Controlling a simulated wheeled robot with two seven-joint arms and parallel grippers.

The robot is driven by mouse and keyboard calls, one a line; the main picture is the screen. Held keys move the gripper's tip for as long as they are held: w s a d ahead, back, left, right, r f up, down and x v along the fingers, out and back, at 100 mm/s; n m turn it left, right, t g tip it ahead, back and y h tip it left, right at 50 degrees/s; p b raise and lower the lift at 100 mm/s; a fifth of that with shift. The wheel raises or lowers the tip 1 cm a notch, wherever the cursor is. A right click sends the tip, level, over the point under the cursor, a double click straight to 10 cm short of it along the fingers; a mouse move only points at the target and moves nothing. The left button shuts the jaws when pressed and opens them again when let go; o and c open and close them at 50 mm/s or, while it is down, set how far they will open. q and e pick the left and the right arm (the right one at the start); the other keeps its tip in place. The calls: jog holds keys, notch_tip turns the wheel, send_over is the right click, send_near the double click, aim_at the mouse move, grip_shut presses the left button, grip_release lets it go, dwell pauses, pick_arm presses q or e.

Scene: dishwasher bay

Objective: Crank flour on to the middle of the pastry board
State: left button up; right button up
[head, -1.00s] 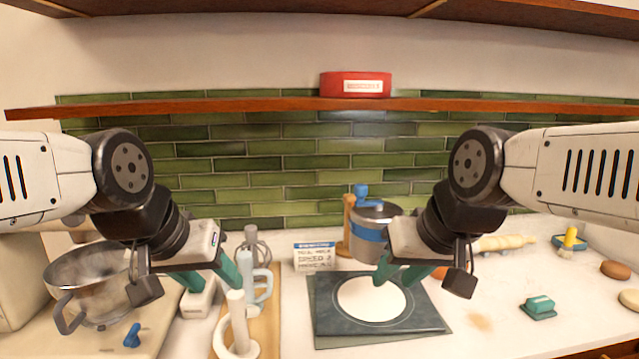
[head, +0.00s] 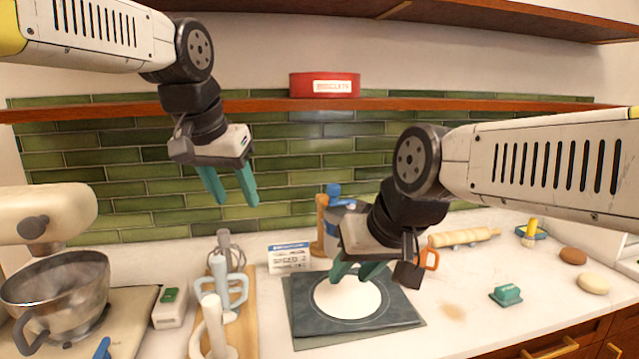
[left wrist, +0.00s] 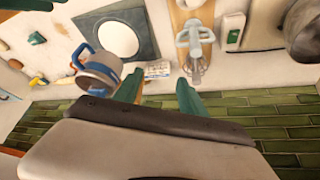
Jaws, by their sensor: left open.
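The pastry board (head: 408,315) is a dark slab on the counter with a round white area (head: 348,296) at its middle. The flour sifter with a blue band and blue crank knob (head: 334,190) stands behind the board, mostly hidden by my right gripper in the head view. It shows more fully in the left wrist view (left wrist: 97,74). My left gripper (head: 234,196) is open and empty, raised in front of the green tiles. My right gripper (head: 358,272) is low over the board, its teal fingers apart with nothing seen between them.
A mixer with a steel bowl (head: 58,290) stands at left, beside pale-handled utensils (head: 226,290). A card (head: 288,258) stands behind the board. A rolling pin (head: 464,237), teal block (head: 506,294) and brush (head: 530,232) lie right. A shelf (head: 240,106) runs above.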

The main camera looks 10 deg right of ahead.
aim_at(333, 185)
pick_arm(q)
jog(key=w+d+r+m, duration=0.1)
jog(key=w+d, duration=0.2)
jog(key=d, duration=0.3)
jog(key=w+d+r+m+g+h, duration=0.1)
jog(key=w+d+r+m, duration=0.15)
jog(key=d, duration=0.35)
jog(key=w+d+r, duration=0.1)
jog(key=w+d, duration=0.2)
jog(key=d, duration=0.3)
jog(key=shift+m+g, duration=0.25)
jog(key=shift+g, duration=0.05)
jog(key=x, duration=0.8)
jog(key=shift+w, duration=0.1)
grip_shut()
